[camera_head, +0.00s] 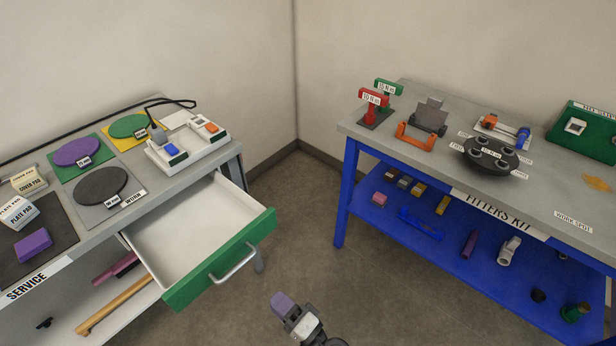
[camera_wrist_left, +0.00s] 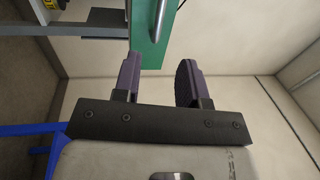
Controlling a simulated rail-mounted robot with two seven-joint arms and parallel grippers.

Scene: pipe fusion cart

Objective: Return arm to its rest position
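My left gripper (camera_head: 282,302) shows at the bottom middle of the head view, in front of the open drawer and apart from it. Its fingers have purple pads. In the left wrist view the two fingers (camera_wrist_left: 160,68) stand apart with nothing between them. The drawer's green front (camera_head: 220,262) has a metal handle (camera_head: 233,265). The green front also shows beyond the fingers in the left wrist view (camera_wrist_left: 148,40). The drawer is pulled out and looks empty. My right gripper is not in view.
The service bench (camera_head: 207,176) stands at left, with colored discs, pad boxes and a white tray on top. The blue fitters' table (camera_head: 345,190) stands at right, with tools on top and parts on its lower shelf. Bare floor (camera_head: 290,215) lies between them.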

